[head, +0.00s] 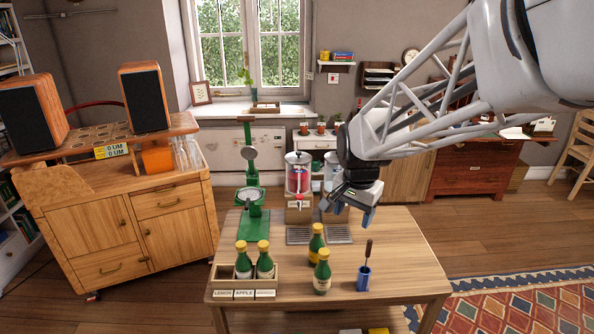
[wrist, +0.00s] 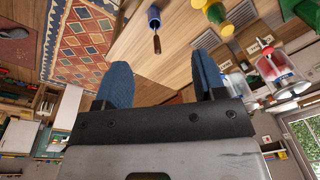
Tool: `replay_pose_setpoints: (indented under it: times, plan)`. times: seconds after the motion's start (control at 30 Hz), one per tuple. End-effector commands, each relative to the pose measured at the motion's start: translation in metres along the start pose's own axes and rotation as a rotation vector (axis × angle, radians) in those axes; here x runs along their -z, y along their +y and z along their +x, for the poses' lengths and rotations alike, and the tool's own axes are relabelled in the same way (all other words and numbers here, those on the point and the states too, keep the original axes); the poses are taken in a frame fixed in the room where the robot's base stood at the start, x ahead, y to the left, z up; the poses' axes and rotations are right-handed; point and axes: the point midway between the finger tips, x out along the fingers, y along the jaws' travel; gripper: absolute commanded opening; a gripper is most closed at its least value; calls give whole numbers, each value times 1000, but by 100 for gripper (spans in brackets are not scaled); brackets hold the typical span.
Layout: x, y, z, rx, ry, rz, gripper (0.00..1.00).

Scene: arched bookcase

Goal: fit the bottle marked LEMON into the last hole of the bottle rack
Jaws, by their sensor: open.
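The wooden bottle rack (head: 273,283) stands at the front left of the table. Two dark bottles with yellow caps, a middle one (head: 243,262) and a right one (head: 265,264), stand in it. Its left hole, above the LEMON label, looks empty. Two loose bottles stand upright to the right of the rack: a rear one with yellow contents (head: 316,246) and a front, darker one with a pale label (head: 322,275). Their markings are too small to read. My gripper (head: 347,209) is open and empty, above and behind them. Its blue fingers (wrist: 162,62) are apart in the wrist view.
A blue cup (head: 363,280) holding a dark-handled tool stands right of the loose bottles. A green press (head: 252,200) and a red-filled dispenser (head: 298,175) stand at the back. The table's right side is clear.

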Motion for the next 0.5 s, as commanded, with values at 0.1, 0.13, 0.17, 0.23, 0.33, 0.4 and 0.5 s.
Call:
replay_pose_setpoints:
  times: [0.1, 0.13, 0.17, 0.23, 0.33, 0.4, 0.5]
  plan:
    - [18, -23, 19, -12, -14, 71, 64]
    - [21, -28, 23, -14, -17, 91, 64]
    - [26, -34, 28, -17, -20, 110, 64]
    - [35, -46, 39, -23, -26, 155, 64]
    - [48, -64, 56, -32, -33, 219, 64]
    - [56, -76, 70, -39, -38, 265, 64]
    - [68, -94, 89, -50, -45, 329, 64]
